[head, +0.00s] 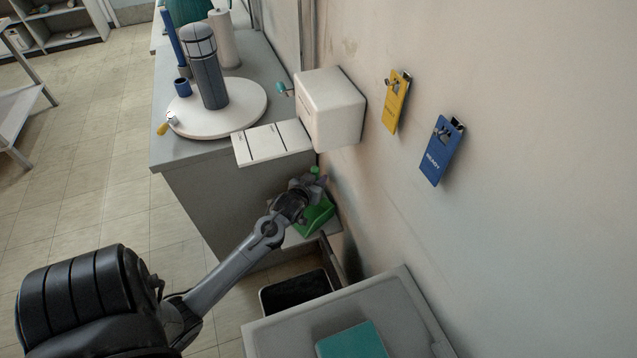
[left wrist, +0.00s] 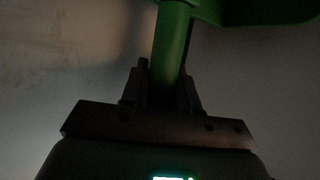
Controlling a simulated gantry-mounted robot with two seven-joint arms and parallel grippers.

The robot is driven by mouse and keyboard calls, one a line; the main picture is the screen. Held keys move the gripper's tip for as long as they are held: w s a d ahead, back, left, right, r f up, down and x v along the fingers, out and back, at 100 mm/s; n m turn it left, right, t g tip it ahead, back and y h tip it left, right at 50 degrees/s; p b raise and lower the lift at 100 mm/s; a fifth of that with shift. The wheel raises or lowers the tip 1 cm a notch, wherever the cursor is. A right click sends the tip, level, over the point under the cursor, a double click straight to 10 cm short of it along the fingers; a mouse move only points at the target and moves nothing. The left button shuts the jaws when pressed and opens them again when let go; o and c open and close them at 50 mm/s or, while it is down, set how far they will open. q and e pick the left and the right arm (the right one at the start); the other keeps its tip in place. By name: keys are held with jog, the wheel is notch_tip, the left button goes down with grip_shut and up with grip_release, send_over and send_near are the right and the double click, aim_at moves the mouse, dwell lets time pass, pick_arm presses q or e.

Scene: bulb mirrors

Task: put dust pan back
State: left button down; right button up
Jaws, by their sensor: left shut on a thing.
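The green dust pan (head: 318,213) is low beside the wall, in the gap between the grey counter and the nearer grey table. My left gripper (head: 297,200) reaches down to it from the left and is shut on it. In the left wrist view the dust pan's green handle (left wrist: 173,45) runs between the fingers of my left gripper (left wrist: 163,85), and part of its pan shows at the top right. The arm hides part of the dust pan in the head view. I cannot tell whether it touches a support. My right gripper is not in view.
A black open bin (head: 297,294) stands on the floor below. The near grey table (head: 375,309) carries a teal item. The counter (head: 181,148) holds a round white turntable (head: 249,106). A white box (head: 333,108) and yellow and blue tags (head: 443,150) are along the wall.

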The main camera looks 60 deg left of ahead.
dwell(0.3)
pick_arm(q)
jog(key=c, duration=1.1)
grip_release()
jog(key=shift+f, duration=0.1)
jog(key=shift+s+d+r+p, duration=0.3)
jog(key=shift+s+r, duration=0.1)
jog(key=shift+r, duration=0.05)
jog(key=p+v, duration=0.3)
jog(key=v, duration=0.8)
jog(key=shift+f, duration=0.15)
